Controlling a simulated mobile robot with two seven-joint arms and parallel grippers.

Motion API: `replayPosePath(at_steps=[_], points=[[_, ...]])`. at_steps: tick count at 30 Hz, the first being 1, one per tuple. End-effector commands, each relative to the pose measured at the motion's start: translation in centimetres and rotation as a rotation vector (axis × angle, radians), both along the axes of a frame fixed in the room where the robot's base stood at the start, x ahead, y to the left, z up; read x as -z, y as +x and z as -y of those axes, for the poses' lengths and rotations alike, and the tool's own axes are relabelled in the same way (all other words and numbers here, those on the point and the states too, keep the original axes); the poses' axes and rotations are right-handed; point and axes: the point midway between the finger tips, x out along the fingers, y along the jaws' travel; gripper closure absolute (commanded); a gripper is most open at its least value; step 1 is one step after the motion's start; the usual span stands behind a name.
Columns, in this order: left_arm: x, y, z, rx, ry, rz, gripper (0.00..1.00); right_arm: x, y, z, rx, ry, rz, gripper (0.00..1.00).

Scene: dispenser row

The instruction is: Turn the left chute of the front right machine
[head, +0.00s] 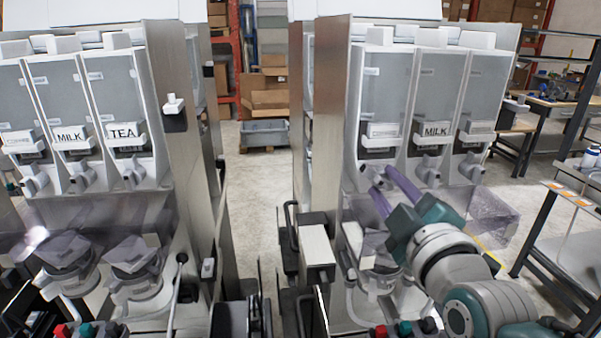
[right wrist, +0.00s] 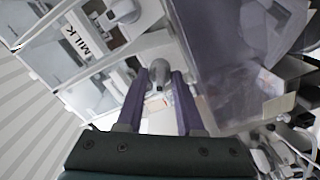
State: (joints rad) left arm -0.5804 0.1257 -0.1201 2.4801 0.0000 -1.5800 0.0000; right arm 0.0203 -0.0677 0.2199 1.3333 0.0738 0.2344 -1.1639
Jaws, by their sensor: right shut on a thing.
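The front right machine (head: 350,100) has a row of three canisters, the middle one labelled MILK (head: 436,129). Each has a small grey chute below it. The left chute (head: 367,172) is partly hidden by the purple fingers of my right gripper (head: 382,181). In the right wrist view the fingers (right wrist: 160,82) stand on either side of the rounded grey chute (right wrist: 158,73), and my right gripper is shut on it. The middle chute (head: 428,174) and right chute (head: 472,170) are free. My left gripper is not in view.
A second machine (head: 95,110) with MILK and TEA canisters stands at the left. A translucent purple cover (head: 488,216) lies just beside my right arm. Below are mixing bowls (head: 378,281). A shelf rack (head: 560,255) stands at the right edge; floor shows between the machines.

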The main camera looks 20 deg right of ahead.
Motion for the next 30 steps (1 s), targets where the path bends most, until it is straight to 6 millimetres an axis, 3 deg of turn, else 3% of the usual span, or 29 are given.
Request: replayPosePath(at_steps=[30], points=[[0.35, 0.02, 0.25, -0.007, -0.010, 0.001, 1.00, 0.05, 0.00, -0.02, -0.001, 0.936, 0.224, 1.00]])
